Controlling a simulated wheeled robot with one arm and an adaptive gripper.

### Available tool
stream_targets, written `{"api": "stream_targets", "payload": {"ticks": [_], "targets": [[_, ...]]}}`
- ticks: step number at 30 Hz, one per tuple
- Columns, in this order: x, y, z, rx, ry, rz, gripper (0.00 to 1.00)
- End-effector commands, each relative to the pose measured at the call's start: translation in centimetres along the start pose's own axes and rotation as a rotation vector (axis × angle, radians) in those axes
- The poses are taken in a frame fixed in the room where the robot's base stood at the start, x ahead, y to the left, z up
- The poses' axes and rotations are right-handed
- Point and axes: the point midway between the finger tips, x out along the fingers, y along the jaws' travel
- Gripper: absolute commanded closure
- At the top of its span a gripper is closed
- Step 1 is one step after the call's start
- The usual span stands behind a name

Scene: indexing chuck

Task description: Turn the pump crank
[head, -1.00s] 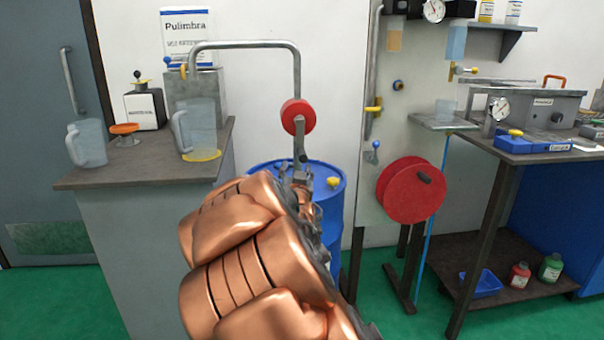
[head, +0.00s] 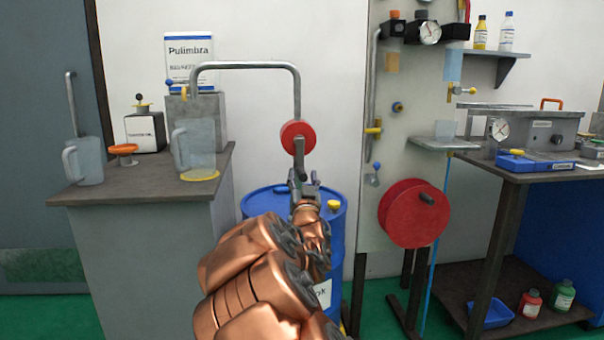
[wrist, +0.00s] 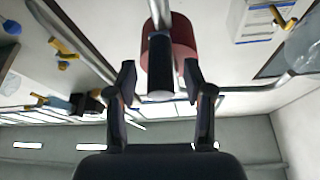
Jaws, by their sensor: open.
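The pump has a red round body (head: 292,137) on a bent grey pipe above a blue drum (head: 262,203). Its grey crank arm (head: 299,150) hangs downward from the red body. In the wrist view the crank's dark handle grip (wrist: 160,80) points toward me, with the red body (wrist: 182,45) behind it. My gripper (head: 305,184) is at the lower end of the crank, and its fingers (wrist: 159,88) are open on either side of the grip. A gap shows on both sides. In the head view my gripper partly hides the crank's lower end.
A larger red wheel (head: 405,215) with a dark knob is on the panel to the right. A workbench (head: 520,171) with a gauge and blue tray is at right. The drum stands behind my arm.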

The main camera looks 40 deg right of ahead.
Motion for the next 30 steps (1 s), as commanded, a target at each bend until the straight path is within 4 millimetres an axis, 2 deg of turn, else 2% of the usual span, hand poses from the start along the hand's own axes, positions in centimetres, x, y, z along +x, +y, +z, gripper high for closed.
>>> {"api": "stream_targets", "payload": {"ticks": [10,23,26,30], "targets": [[2.7,-0.1,-0.1,0.000,0.003,-0.001,0.48],[3.2,0.0,-0.1,0.000,0.000,0.000,0.48],[3.2,0.0,-0.1,0.000,0.000,0.000,0.56],[3.2,-0.1,-0.1,0.000,0.000,0.000,0.70]]}}
